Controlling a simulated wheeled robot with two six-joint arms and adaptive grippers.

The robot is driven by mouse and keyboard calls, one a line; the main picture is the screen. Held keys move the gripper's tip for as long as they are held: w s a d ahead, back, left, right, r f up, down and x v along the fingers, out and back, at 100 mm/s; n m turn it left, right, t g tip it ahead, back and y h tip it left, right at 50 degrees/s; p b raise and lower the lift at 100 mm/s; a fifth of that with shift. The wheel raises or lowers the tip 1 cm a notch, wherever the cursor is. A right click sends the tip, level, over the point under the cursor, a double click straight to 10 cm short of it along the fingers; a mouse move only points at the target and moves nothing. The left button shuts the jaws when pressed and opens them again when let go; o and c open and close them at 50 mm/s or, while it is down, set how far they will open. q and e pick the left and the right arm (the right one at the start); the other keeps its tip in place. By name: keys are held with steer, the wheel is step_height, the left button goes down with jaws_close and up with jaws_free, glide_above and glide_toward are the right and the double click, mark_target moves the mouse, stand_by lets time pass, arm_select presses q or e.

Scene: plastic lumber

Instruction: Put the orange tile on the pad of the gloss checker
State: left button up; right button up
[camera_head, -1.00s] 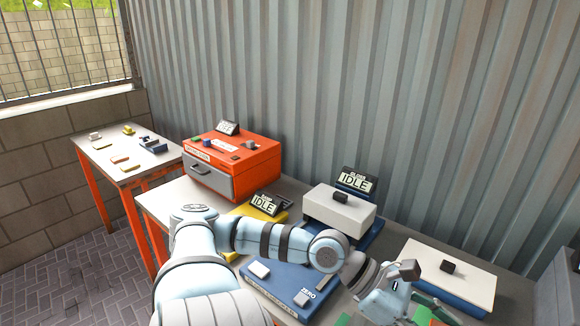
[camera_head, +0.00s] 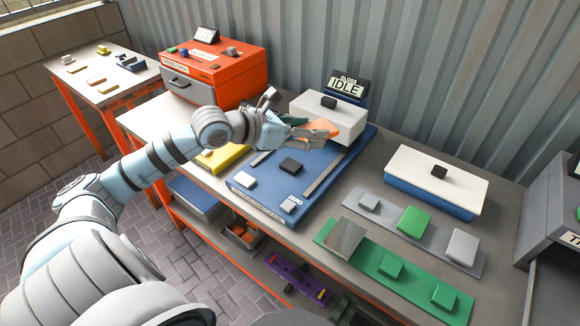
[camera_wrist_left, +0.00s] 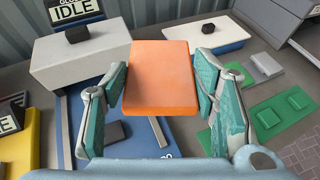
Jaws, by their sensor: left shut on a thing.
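The orange tile (camera_head: 347,129) is held up in the air by my left gripper (camera_head: 318,131), whose fingers are shut on its two sides. In the left wrist view the tile (camera_wrist_left: 161,80) sits flat between the green-padded fingers. The gloss checker (camera_head: 245,190) is a blue base with a white hood (camera_head: 322,108) at its back and a display (camera_head: 346,87) reading IDLE. A small dark block (camera_head: 291,166) and light buttons show on the base. The tile is above the checker, in front of the hood and apart from the base. My right gripper is not in view.
Right of the checker lie a grey strip (camera_head: 388,222) and a green strip (camera_head: 335,262), both with blocks. A white-lidded blue box (camera_head: 436,178) stands behind them. A yellow device (camera_head: 215,160) is at left, with an orange drawer box (camera_head: 238,72) beyond.

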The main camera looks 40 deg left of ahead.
mark_target(286, 173)
arm_select(q)
steer(key=w+a+n+t+y+b, duration=0.15)
steer(key=w+a+n+y, duration=0.3)
steer(key=a, duration=0.55)
steer(key=shift+g+y, duration=0.25)
steer(key=f, duration=0.6)
steer(key=f+b, duration=0.1)
steer(key=f, duration=0.5)
steer(key=f+b, duration=0.1)
steer(key=f, duration=0.6)
steer(key=shift+s+d, duration=0.3)
steer(key=shift+s, duration=0.05)
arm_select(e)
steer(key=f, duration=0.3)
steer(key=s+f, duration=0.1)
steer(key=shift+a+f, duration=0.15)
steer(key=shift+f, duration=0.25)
arm_select(q)
steer(key=shift+f+b, duration=0.15)
steer(key=shift+b, duration=0.2)
steer(key=o, duration=1.2)
steer(key=shift+c, duration=0.2)
